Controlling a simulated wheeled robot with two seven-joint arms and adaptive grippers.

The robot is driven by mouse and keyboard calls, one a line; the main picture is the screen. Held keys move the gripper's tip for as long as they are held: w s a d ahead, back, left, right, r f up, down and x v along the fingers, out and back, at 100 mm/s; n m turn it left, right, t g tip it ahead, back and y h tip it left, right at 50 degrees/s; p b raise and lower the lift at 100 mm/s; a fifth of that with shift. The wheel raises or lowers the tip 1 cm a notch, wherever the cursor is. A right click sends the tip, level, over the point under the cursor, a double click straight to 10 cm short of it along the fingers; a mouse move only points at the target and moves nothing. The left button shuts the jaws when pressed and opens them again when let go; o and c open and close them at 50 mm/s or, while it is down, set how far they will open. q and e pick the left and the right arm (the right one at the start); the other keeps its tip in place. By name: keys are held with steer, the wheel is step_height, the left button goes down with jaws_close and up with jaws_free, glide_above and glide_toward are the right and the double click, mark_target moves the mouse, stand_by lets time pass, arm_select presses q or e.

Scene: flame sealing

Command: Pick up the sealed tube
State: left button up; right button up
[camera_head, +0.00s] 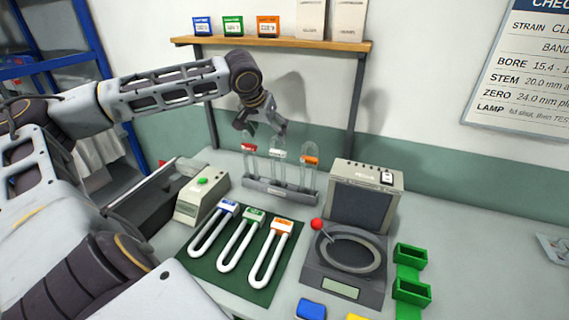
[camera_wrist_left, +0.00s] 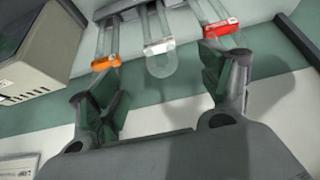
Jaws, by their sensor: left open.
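Three clear glass tubes stand upright in a grey rack (camera_head: 268,191) against the back wall. They carry a red band (camera_head: 248,148), a white band (camera_head: 278,154) and an orange band (camera_head: 311,160). I cannot tell surely which tube is sealed. My left gripper (camera_head: 262,128) is open and empty, just above the red and white tubes. In the left wrist view the gripper (camera_wrist_left: 158,85) has its fingers spread. The white-banded tube (camera_wrist_left: 160,66) shows a rounded end between them, the orange band (camera_wrist_left: 106,63) lies left and the red band (camera_wrist_left: 220,27) right.
A green mat (camera_head: 207,272) with several banded U-shaped tubes lies in front of the rack. A grey box (camera_head: 365,197) stands right of it, behind a device with a ring and a red knob (camera_head: 317,225). Green trays (camera_head: 410,290) lie at the right.

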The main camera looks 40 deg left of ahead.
mark_target(277, 152)
arm_select(q)
steer(key=shift+s+a, duration=0.15)
steer(key=shift+s, duration=0.05)
steer(key=shift+w, duration=0.15)
steer(key=shift+x, duration=3.65)
steer(key=shift+w+f, duration=0.25)
steer(key=shift+f, duration=0.3)
steer(key=shift+x, duration=2.6)
steer(key=shift+c, duration=0.4)
